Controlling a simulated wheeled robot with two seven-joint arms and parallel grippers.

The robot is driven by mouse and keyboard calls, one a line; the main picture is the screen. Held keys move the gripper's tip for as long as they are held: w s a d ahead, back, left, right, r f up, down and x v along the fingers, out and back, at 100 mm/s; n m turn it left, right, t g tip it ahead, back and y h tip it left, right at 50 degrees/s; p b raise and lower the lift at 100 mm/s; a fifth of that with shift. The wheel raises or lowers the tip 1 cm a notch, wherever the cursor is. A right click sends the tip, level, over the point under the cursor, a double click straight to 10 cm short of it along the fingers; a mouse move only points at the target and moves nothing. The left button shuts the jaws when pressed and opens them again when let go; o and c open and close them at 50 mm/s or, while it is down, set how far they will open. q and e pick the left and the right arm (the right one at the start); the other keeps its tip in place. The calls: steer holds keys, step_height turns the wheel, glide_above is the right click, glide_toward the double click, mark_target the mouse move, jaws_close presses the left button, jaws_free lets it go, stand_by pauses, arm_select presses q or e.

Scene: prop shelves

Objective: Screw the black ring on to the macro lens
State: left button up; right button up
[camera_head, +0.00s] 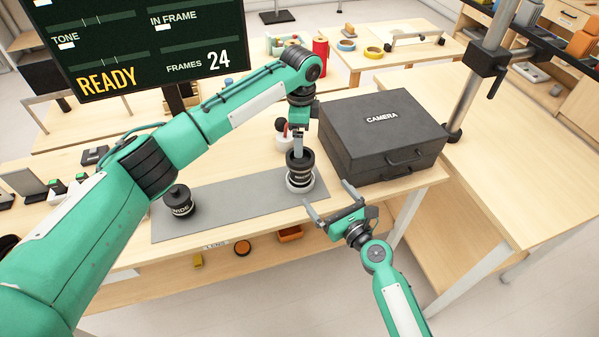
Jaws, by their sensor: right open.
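The macro lens (300,173) is a black cylinder with pale lettering. It stands upright in a whitish round holder (300,186) at the right end of the grey mat (232,207). A dark ring-like top, which looks like the black ring (300,157), sits at its upper end; I cannot tell how it is seated. My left gripper (298,152) points down onto that top, seen edge-on, so its jaw gap is hidden. My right gripper (327,211) is open and empty, in front of the lens near the table's front edge.
A black lens marked WIDE (178,208) stands on the mat's left part. A black CAMERA case (375,145) stands close right of the macro lens. The mat's middle is clear.

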mark_target(307, 170)
steer(key=x, duration=1.3)
steer(key=shift+w+a, duration=0.25)
steer(key=shift+w, duration=0.05)
